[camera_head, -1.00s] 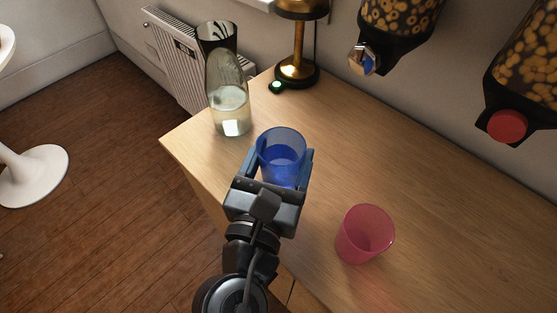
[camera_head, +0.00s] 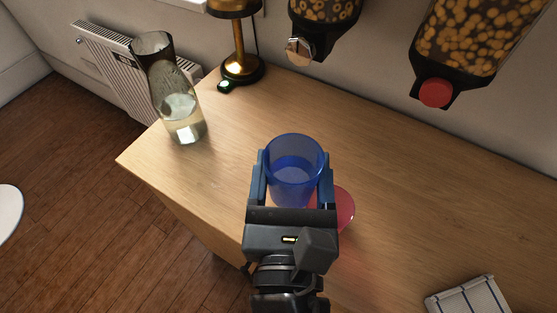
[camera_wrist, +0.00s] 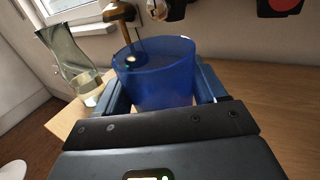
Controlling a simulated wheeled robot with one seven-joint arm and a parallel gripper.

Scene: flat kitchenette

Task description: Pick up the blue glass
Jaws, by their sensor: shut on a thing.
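The blue glass (camera_head: 294,172) is upright between the two fingers of my gripper (camera_head: 293,180) in the head view. My gripper is shut on it, with one finger on each side. In the head view the glass partly covers the pink glass, so it appears nearer the camera. In the wrist view the blue glass (camera_wrist: 155,75) fills the middle, between the fingers (camera_wrist: 157,92). Its base is hidden behind the gripper body, so I cannot tell its exact height over the counter.
A pink glass (camera_head: 345,208) stands on the wooden counter (camera_head: 420,215), partly hidden behind my gripper. A carafe (camera_head: 180,105) and a brass lamp (camera_head: 240,40) stand at the left. Dispensers (camera_head: 435,93) hang on the wall. A striped object (camera_head: 468,300) lies at the lower right.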

